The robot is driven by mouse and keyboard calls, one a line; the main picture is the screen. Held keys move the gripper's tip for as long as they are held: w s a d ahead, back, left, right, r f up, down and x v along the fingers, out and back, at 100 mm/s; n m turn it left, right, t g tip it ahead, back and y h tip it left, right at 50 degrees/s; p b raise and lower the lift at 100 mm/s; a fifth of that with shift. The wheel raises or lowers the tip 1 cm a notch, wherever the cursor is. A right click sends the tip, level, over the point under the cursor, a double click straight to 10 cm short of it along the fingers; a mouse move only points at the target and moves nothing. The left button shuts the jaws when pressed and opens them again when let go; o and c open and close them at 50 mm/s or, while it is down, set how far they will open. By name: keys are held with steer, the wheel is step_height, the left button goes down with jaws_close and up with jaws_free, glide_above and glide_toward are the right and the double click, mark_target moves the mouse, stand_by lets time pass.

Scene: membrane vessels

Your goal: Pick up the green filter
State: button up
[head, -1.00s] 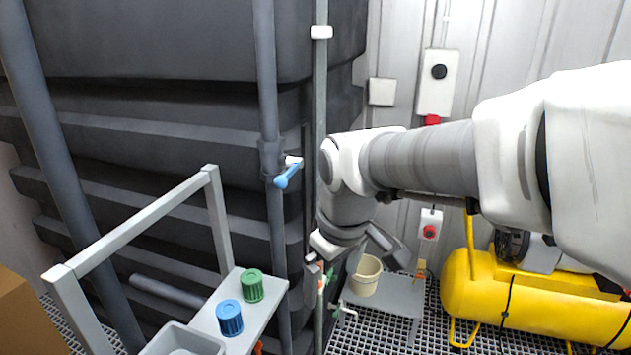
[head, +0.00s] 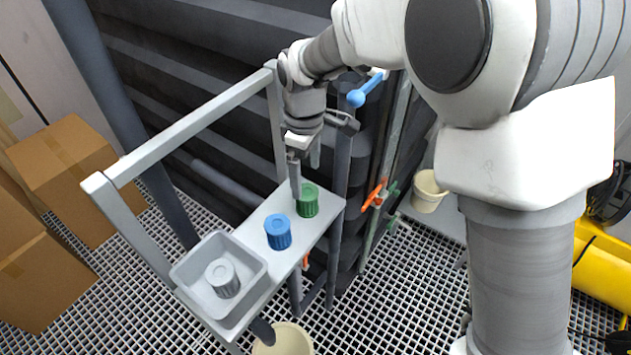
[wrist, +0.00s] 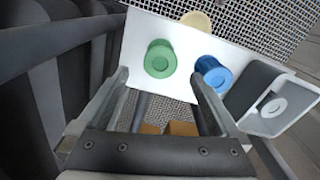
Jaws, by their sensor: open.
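The green filter (head: 307,201) is a ribbed cap standing upright on the grey shelf (head: 327,213), near its far end. It also shows in the wrist view (wrist: 160,59), ahead of the fingers and between their lines. My gripper (head: 305,172) is open and points down at the shelf's far end, just behind and above the green filter. One finger overlaps the filter's left edge in the head view. In the wrist view the space between the fingertips (wrist: 158,76) is empty. I cannot tell whether a finger touches the filter.
A blue filter (head: 278,232) stands close beside the green one. A grey tray (head: 187,275) with a grey filter (head: 222,278) sits at the near end. A rail frame (head: 190,126) rises along the shelf. Dark tank walls stand behind. A cream bucket (head: 284,340) is below.

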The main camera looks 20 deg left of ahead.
mark_target(306, 192)
steer(key=shift+w+a+f, duration=0.1)
steer(key=shift+w+a, duration=0.05)
steer(key=shift+w, duration=0.25)
steer(key=shift+f, duration=0.3)
steer(key=f, duration=0.2)
steer(key=f+p, duration=0.1)
steer(key=f, duration=0.1)
steer(key=s+f, duration=0.1)
steer(key=f, duration=0.1)
steer(key=shift+f, duration=0.1)
steer(key=shift+w+f, duration=0.1)
steer(key=shift+f, duration=0.25)
steer(key=shift+c, duration=0.2)
steer(key=c, duration=1.4)
steer(key=shift+r, duration=0.1)
